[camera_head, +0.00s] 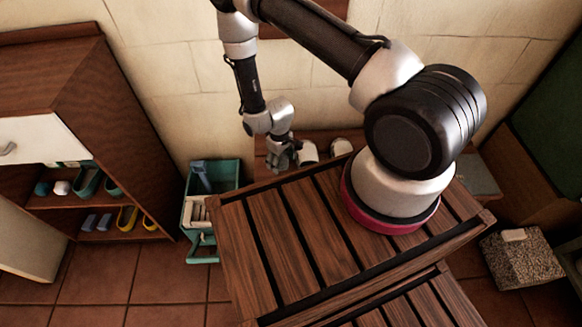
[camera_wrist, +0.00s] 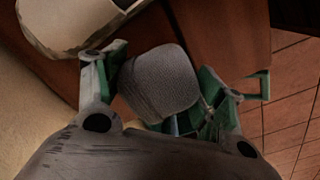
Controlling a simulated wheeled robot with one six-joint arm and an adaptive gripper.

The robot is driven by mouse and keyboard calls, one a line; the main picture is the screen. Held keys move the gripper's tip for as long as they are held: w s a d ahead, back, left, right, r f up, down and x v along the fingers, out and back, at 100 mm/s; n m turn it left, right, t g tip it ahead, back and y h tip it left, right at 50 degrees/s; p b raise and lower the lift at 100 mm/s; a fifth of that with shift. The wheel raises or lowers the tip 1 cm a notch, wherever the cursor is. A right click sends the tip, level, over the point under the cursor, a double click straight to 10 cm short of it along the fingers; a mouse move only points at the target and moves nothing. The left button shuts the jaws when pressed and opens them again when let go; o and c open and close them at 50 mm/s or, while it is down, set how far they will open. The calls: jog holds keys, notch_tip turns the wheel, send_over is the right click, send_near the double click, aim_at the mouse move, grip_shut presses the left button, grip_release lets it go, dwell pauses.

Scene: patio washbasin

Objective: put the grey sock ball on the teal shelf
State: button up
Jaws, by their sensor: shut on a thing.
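I cannot make out the ball clearly in the head view. The teal shelf (camera_head: 225,172) stands on the floor against the wall, left of the gripper, with several items in it. Teal parts also show behind the ball in the wrist view, mostly hidden by it and the fingers.
A brown cabinet (camera_head: 100,95) with shoes on its shelves stands at the left. A slatted wooden table (camera_head: 285,235) fills the front middle. Pale rounded things (camera_head: 309,153) sit on a brown surface right of the gripper. A speckled block (camera_head: 522,260) stands at the right.

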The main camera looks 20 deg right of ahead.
aim_at(281, 170)
jog(key=shift+f, duration=3.2)
jog(key=shift+f, duration=0.1)
jog(key=o, duration=1)
